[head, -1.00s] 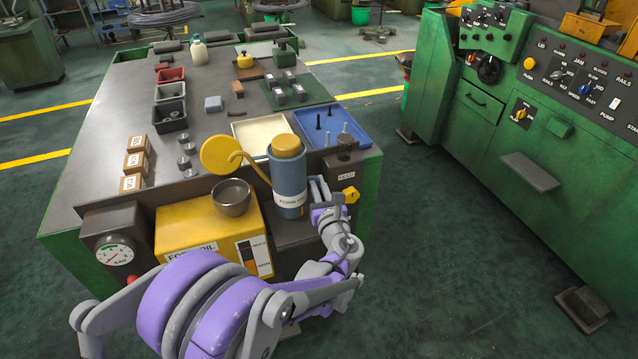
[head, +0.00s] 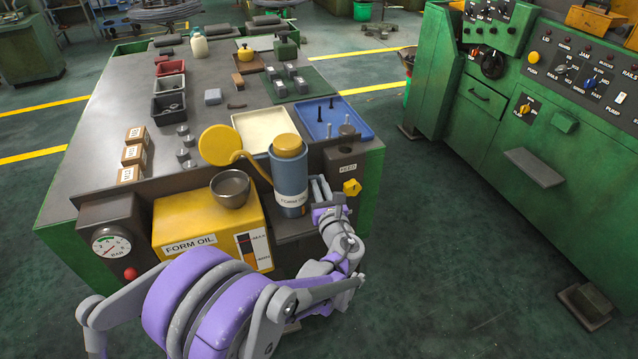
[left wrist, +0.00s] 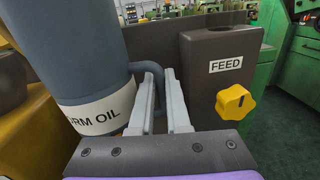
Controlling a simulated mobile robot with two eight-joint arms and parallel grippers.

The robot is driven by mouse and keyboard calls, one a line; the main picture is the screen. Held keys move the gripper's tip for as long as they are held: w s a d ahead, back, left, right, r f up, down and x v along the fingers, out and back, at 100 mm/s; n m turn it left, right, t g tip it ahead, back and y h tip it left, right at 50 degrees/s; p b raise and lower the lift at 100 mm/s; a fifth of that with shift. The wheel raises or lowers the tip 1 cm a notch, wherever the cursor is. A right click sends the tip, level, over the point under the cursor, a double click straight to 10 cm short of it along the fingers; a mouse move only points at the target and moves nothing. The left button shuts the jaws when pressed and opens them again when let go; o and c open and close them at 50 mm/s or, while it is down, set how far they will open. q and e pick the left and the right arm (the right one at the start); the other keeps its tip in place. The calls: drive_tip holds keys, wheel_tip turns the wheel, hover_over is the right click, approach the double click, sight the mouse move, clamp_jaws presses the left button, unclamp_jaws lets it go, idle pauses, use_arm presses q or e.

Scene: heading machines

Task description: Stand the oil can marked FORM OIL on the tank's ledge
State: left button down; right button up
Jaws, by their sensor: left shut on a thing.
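My left gripper (head: 319,190) is shut on the can's handle, on the can's right side. In the left wrist view, the can (left wrist: 75,55) fills the left, with "RM OIL" readable, and the fingers (left wrist: 160,100) are at its thin handle. My right gripper is not in view.
A metal bowl (head: 230,188) sits on the tank, with a round yellow disc (head: 219,145) behind it. A FEED box (head: 346,165) with a yellow knob (head: 352,187) stands close right of the gripper. A blue tray (head: 350,112) and cream tray (head: 262,125) lie behind.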

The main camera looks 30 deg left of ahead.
use_arm(q)
drive_tip(key=shift+f+b, duration=0.4)
drive_tip(key=shift+f, duration=0.15)
drive_tip(key=c, duration=0.8)
unclamp_jaws()
drive_tip(key=shift+s, duration=0.1)
